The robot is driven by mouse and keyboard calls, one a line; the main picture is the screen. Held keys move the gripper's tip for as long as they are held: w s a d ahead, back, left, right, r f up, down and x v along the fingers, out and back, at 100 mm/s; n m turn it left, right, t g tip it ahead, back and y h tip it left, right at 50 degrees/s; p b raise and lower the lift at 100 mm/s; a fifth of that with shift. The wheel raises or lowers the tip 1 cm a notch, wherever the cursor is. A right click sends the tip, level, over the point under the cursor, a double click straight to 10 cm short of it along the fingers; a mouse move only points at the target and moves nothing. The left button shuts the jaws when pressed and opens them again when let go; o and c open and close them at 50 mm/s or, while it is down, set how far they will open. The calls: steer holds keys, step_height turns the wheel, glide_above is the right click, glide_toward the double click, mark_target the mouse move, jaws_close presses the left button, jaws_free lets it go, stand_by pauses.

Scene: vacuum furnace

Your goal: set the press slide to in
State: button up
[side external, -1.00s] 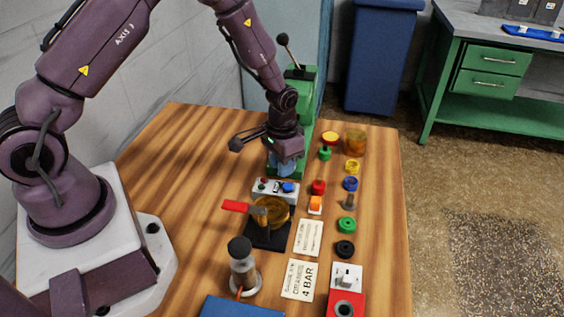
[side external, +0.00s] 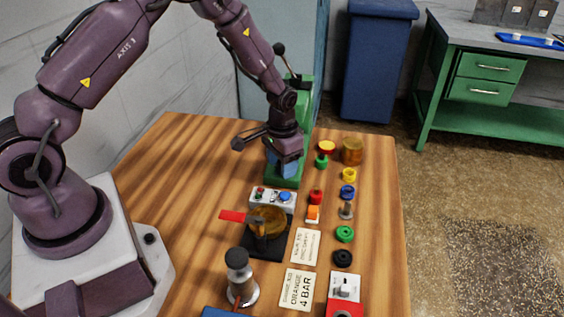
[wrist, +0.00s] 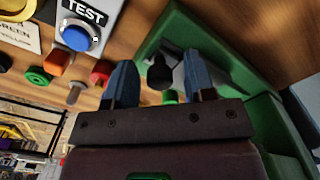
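The green press (side external: 306,95) stands at the far end of the wooden table, with a black-knobbed lever on top. My gripper (side external: 287,172) hangs over its green base and hides much of its front. In the wrist view my gripper (wrist: 160,75) is open, its two blue fingers apart. A black knob (wrist: 160,74) shows between the fingers, in front of a grey part of the press (wrist: 150,45). I cannot tell whether either finger touches the knob. How far in or out the slide sits is not clear.
A control box with a blue button (side external: 285,196) stands just in front of the press. Several coloured buttons and rings line the right, including a green ring (side external: 345,234). The table's left side is clear.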

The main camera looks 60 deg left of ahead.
step_height(320, 180, up, 13)
stand_by(0.5)
